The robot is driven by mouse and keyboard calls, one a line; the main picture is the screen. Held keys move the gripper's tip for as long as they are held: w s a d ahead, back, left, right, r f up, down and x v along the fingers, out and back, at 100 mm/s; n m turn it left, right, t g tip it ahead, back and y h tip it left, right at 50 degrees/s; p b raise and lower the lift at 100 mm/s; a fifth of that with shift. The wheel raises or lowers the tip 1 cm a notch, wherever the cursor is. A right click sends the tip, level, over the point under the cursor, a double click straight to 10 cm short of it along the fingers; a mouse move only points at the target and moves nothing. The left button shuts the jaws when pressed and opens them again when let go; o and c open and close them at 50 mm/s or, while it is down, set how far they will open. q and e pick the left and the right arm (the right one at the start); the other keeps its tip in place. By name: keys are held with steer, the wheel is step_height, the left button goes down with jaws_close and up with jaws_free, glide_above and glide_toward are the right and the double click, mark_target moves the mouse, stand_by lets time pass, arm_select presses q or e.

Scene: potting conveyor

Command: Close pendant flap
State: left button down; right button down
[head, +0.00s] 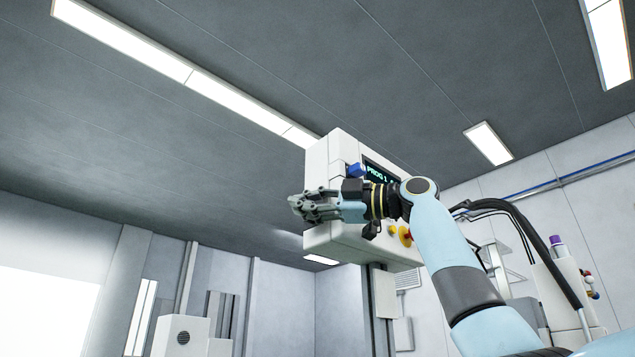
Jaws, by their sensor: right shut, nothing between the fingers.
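The pendant (325,158) is a white box high in the middle of the head view, with a dark screen (379,175) reading "PROG 1". A blue part (355,170) shows at the screen's left edge; I cannot tell whether it is the flap. A yellow and red knob (405,236) sits low on the pendant's front. My right gripper (297,206) is shut and empty, pointing left in front of the pendant. It and its wrist hide the middle of the pendant; I cannot tell whether they touch it. My left gripper is out of view.
A grey post (381,310) stands below the pendant. A white unit (180,334) stands at the lower left. At the right are a white holder (563,290) with a purple-capped bottle (556,243) and dark hoses. The space left of my gripper is clear.

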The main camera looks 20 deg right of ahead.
steer(key=shift+w+d+f+n, duration=0.2)
steer(key=shift+d+f+n, duration=0.3)
steer(key=shift+f, duration=0.15)
steer(key=shift+d+f, duration=0.1)
steer(key=shift+s+g, duration=0.1)
steer(key=shift+g, duration=0.2)
